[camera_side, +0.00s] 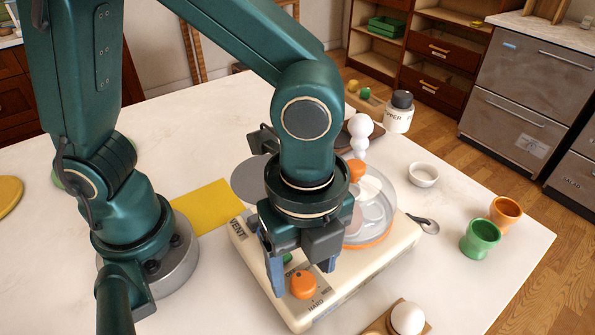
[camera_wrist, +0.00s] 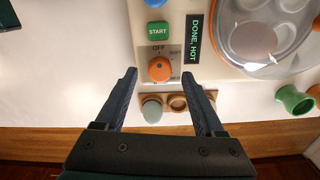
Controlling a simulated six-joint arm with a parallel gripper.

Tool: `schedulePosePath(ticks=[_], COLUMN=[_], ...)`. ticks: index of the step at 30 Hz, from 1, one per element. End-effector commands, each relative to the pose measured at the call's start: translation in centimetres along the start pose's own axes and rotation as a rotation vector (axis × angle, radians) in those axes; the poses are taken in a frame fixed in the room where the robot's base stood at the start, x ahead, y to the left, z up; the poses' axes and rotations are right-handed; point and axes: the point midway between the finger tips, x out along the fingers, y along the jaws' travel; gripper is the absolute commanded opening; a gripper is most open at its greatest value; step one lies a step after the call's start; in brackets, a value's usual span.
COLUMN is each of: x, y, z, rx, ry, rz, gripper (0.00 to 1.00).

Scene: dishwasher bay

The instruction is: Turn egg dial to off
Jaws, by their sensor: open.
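The orange egg dial (camera_side: 303,285) sits on the front end of the cream egg cooker base (camera_side: 375,268). In the wrist view the dial (camera_wrist: 159,69) has OFF printed above it and other setting labels to its right. I cannot tell clearly which label its pointer faces. My gripper (camera_side: 303,280) is open and empty, pointing down at the dial. In the wrist view my gripper (camera_wrist: 159,75) has one blue finger on each side below the dial, apart from it. I cannot tell how high the fingertips are above the panel.
A green START button (camera_wrist: 158,30) and a DONE, HOT sign (camera_wrist: 194,38) are near the dial. A clear-lidded egg tray (camera_side: 375,215) is behind it. An egg holder (camera_side: 385,322) with a white egg stands in front. Green (camera_side: 480,238) and orange (camera_side: 505,213) cups stand right.

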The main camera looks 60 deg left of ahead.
Motion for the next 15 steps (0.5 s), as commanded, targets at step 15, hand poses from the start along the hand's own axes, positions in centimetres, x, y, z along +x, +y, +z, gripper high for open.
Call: schedulePosePath(ticks=[15], x=[-7.1], y=[-2.3], z=[4.6], rx=[-0.249], ry=[0.072], rz=[-0.131], gripper=[0.71])
